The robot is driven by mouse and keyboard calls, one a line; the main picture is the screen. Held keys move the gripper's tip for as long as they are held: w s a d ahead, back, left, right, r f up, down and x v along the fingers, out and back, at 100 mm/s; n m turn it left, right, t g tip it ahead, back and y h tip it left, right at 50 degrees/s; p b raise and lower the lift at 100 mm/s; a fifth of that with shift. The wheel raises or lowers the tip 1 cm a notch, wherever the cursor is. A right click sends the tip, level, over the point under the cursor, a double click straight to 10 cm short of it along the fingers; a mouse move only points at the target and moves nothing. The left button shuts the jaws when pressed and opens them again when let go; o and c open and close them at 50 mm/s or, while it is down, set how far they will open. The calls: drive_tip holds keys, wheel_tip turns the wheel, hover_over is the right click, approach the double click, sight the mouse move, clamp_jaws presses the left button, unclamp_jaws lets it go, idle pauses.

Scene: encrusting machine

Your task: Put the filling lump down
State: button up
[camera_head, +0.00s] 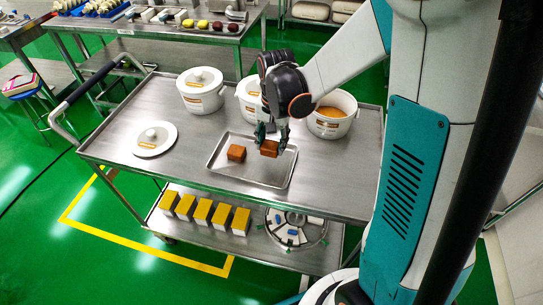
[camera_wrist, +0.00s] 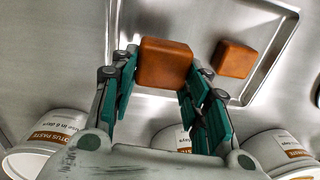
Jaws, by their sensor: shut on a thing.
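My gripper (camera_head: 270,140) is shut on a brown filling lump (camera_head: 270,148) over the metal tray (camera_head: 250,180) on the cart. In the wrist view the held lump (camera_wrist: 164,63) sits between the tips of my gripper (camera_wrist: 160,75). A second brown lump (camera_head: 236,153) lies on the tray, to the left of the held one; it shows at the right in the wrist view (camera_wrist: 234,59). The held lump is apart from it. I cannot tell how high the held lump is above the tray.
Two white lidded pots (camera_head: 201,92) and an open pot of orange paste (camera_head: 331,115) stand behind the tray. A white lid (camera_head: 155,140) lies on the cart (camera_head: 130,110) at left. The lower shelf holds several yellow-topped boxes (camera_head: 204,212) and a round machine part (camera_head: 296,230).

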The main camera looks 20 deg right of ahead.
sight(272, 161)
drive_tip(key=shift+f+b, duration=0.85)
drive_tip(key=shift+f, duration=1.7)
drive_tip(key=shift+f, duration=0.15)
drive_tip(key=o, duration=1)
drive_tip(key=shift+o, duration=0.2)
drive_tip(key=r+p, duration=0.1)
drive_tip(key=r, duration=0.3)
drive_tip(key=r+p, duration=0.2)
drive_tip(key=r, duration=0.2)
drive_tip(key=r+p, duration=0.1)
drive_tip(key=r, duration=0.3)
drive_tip(key=shift+s+d+r, duration=0.15)
drive_tip(key=shift+s+r, duration=0.1)
drive_tip(key=shift+r, duration=0.05)
drive_tip(key=s+a+r+n+t, duration=0.1)
drive_tip(key=s+r+n+t, duration=0.2)
drive_tip(key=s, duration=0.4)
drive_tip(key=s+r+n+t, duration=0.4)
drive_tip(key=s+r+n, duration=0.1)
drive_tip(key=s+r, duration=0.3)
drive_tip(key=shift+s+a, duration=0.2)
drive_tip(key=shift+a, duration=0.2)
